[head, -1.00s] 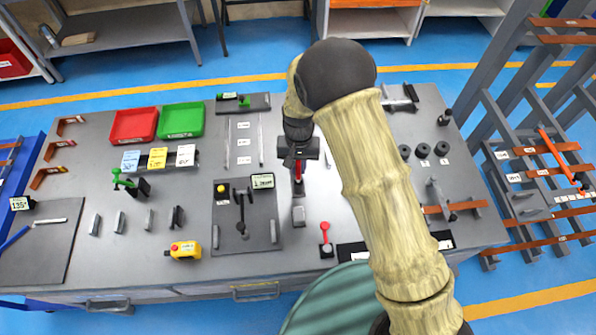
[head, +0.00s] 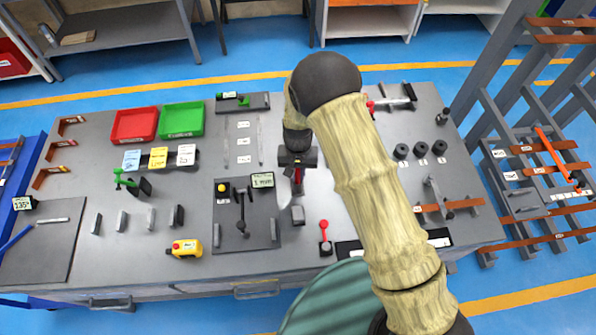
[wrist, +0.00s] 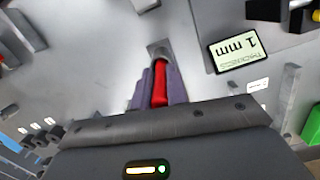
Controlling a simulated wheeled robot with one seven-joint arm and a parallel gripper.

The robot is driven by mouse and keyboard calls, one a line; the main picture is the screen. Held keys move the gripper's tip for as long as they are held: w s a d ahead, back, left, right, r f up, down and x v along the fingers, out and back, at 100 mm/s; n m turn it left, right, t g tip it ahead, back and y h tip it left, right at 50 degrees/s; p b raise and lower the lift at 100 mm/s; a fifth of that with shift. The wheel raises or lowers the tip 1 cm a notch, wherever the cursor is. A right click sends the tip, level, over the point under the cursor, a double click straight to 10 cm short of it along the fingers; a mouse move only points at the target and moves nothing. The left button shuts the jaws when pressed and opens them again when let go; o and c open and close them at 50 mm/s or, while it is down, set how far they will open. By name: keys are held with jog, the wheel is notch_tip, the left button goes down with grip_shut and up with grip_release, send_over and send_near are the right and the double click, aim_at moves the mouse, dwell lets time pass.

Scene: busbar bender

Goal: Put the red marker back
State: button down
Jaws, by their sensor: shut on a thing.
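The red marker (head: 298,180) hangs under my gripper (head: 297,168) in the head view, over the middle of the workbench. In the wrist view the red marker (wrist: 160,86) sits between the two fingers of my gripper (wrist: 158,88), which are shut on it. A small grey block (head: 298,215) stands on the bench just in front of the marker in the head view. In the wrist view a grey piece (wrist: 158,50) shows at the marker's far end. I cannot tell if the marker touches it.
A thickness display (head: 262,181) reading 1 mm stands to the left on a dark plate (head: 233,240). A red-handled tool (head: 325,236) stands to the right. Red (head: 133,125) and green (head: 182,120) trays lie back left. Several black cylinders (head: 401,151) stand right of my arm.

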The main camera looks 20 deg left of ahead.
jog(key=c, duration=1.4)
grip_release()
jog(key=r+b, duration=0.1)
jog(key=r, duration=0.3)
jog(key=r+b, duration=0.1)
jog(key=r, duration=0.3)
jog(key=w+r+b, duration=0.1)
jog(key=r+b, duration=0.1)
jog(key=r, duration=0.2)
jog(key=shift+a+r, duration=0.1)
jog(key=shift+a, duration=0.15)
jog(key=shift+w, duration=0.15)
jog(key=w+d+r+m+t+y, duration=0.1)
jog(key=d+r, duration=0.2)
jog(key=d, duration=0.7)
jog(key=w+d+r+m+t, duration=0.1)
jog(key=d+r, duration=0.3)
jog(key=d, duration=0.6)
jog(key=s+d, duration=0.3)
jog(key=d, duration=0.2)
jog(key=s+d+r+m+t, duration=0.1)
jog(key=s+d, duration=0.2)
jog(key=d, duration=0.2)
jog(key=s+d+r+m, duration=0.1)
jog(key=s+d, duration=0.2)
jog(key=d, duration=0.2)
jog(key=shift+s+r+t+h, duration=0.2)
jog(key=shift+s+t+h, duration=0.1)
jog(key=shift+t, duration=0.1)
